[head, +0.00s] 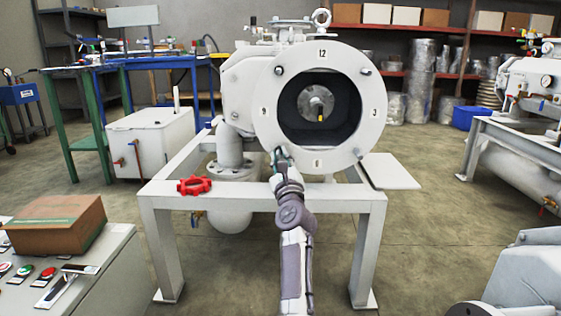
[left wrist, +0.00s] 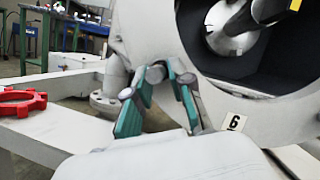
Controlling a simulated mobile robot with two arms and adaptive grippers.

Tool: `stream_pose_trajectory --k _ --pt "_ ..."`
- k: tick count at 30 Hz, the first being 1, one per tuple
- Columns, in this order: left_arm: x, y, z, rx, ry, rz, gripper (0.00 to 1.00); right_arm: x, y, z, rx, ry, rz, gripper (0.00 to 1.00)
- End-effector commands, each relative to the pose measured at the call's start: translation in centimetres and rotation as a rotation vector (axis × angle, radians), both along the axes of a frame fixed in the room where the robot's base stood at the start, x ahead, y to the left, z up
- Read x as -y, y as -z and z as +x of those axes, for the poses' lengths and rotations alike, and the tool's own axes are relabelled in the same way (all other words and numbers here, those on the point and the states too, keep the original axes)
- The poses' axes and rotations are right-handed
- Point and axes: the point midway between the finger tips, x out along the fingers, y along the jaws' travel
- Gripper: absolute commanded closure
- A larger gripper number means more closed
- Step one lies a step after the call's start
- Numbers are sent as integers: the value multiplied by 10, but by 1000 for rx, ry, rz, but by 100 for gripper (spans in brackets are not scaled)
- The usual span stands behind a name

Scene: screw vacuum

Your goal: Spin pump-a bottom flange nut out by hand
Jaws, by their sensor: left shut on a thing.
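The pump (head: 235,85) has a round grey front flange (head: 262,125) with clock numbers around an open dark bore. My left gripper (head: 279,152) is at the flange's lower left edge, between the 9 and 6 labels. In the left wrist view its teal fingers (left wrist: 157,76) reach up to the flange rim, closed around a small grey nut (left wrist: 156,72). The fingers hide most of the nut, so its thread and seating cannot be told. The 6 label (left wrist: 234,122) is to the right of the fingers. My right gripper is not in view.
A red handwheel-like part (head: 194,185) lies on the pale frame (head: 280,200), left of my arm. Other fasteners show on the flange at upper left (head: 279,70), upper right (head: 364,71) and lower right (head: 357,152). A cardboard box (head: 55,224) sits on the control cabinet.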

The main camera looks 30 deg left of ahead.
Motion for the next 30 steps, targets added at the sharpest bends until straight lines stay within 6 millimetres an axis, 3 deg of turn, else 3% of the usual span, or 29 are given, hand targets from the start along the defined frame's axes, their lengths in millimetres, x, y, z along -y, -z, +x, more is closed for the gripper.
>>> stream_pose_trajectory --k 12,13,17,30 --pt "-1 -2 0 6 0 -5 100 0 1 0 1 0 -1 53" --pt "-1 -2 0 6 1 -4 77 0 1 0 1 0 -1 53" --pt "0 -1 0 5 1 -5 55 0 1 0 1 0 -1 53" --pt "0 0 0 4 1 -5 53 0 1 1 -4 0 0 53"
